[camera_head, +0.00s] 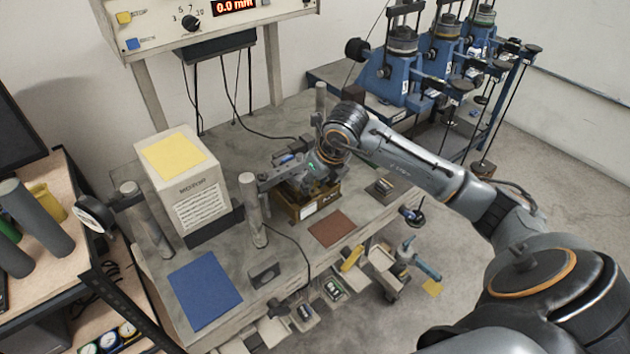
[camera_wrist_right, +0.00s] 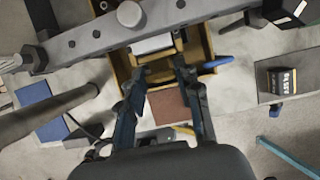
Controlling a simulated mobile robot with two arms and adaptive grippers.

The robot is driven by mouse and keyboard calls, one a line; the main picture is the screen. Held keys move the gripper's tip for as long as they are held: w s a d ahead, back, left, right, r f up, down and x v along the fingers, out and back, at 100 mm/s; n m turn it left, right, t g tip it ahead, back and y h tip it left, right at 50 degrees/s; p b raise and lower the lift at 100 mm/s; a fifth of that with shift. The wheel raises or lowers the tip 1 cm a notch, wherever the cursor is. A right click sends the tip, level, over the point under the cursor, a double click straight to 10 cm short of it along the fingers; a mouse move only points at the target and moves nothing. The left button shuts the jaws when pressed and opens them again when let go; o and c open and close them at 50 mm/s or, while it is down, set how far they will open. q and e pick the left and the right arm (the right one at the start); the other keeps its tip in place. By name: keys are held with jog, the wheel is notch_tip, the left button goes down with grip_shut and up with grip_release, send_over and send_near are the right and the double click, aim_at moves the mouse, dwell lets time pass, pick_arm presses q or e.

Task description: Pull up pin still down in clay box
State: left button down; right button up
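The clay-coloured box (camera_head: 318,208) sits on the grey bench under my right gripper (camera_head: 314,180). In the right wrist view its ochre walls (camera_wrist_right: 203,42) frame a pale block (camera_wrist_right: 152,44). My right gripper (camera_wrist_right: 160,70) is open there, its two fingers apart over the box's near side with nothing visible between them. I cannot make out a pin for certain; the arm and a grey perforated bar (camera_wrist_right: 90,40) hide part of the box. My left gripper is in neither view.
A brown mat (camera_head: 332,228) lies in front, a blue mat (camera_head: 204,288) at front left. Blue machines (camera_head: 400,75) stand at the back right.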

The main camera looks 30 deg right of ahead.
grip_shut()
jog(key=shift+w+r, duration=0.1)
jog(key=shift+r, duration=0.75)
jog(key=o, duration=0.8)
grip_release()
jog(key=v, duration=1.2)
jog(key=shift+r, duration=0.1)
